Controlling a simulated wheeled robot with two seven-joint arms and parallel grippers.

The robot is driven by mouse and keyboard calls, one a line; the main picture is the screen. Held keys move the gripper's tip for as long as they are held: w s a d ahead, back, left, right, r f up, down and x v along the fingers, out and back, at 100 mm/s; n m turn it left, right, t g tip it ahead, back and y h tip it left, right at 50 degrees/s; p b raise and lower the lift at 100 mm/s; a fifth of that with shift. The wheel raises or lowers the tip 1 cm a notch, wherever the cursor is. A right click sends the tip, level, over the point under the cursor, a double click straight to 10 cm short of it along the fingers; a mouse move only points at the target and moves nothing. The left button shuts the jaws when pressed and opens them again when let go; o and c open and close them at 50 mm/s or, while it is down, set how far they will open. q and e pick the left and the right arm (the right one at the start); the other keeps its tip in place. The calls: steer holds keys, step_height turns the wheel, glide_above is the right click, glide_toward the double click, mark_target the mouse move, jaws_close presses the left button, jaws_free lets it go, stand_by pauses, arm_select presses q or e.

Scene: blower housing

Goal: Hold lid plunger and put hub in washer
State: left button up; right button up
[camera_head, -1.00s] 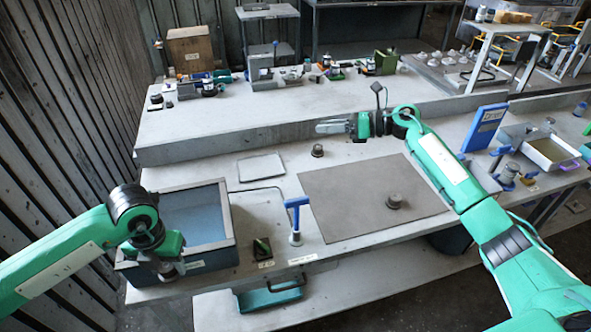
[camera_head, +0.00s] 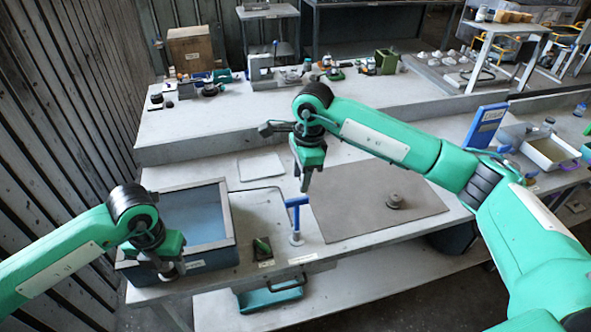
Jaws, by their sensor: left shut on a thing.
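The washer (camera_head: 228,222) is an open-topped box with a pale rim and blue inside, at the left of the bench. My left gripper (camera_head: 168,272) points down at its front wall, shut on a small grey part that looks like the lid plunger; the fingers mostly hide it. A dark round stepped part, likely the hub (camera_head: 394,201), sits on the grey mat (camera_head: 350,215). My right gripper (camera_head: 305,188) points down just above the blue T-handled tool (camera_head: 296,220), right of the washer. I cannot tell whether its narrow fingers are open or shut.
A small dark block with a green part (camera_head: 263,250) stands between the washer and the blue tool. A flat pale tray (camera_head: 260,165) lies behind. A blue board (camera_head: 486,127) and bins stand at the right. A raised shelf (camera_head: 220,130) runs behind the bench.

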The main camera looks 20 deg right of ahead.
mark_target(297, 199)
steer(key=f, duration=0.3)
steer(key=a+f, duration=0.1)
steer(key=f, duration=0.6)
steer(key=shift+a+f, duration=0.15)
steer(key=shift+f, duration=0.1)
steer(key=shift+c, duration=0.2)
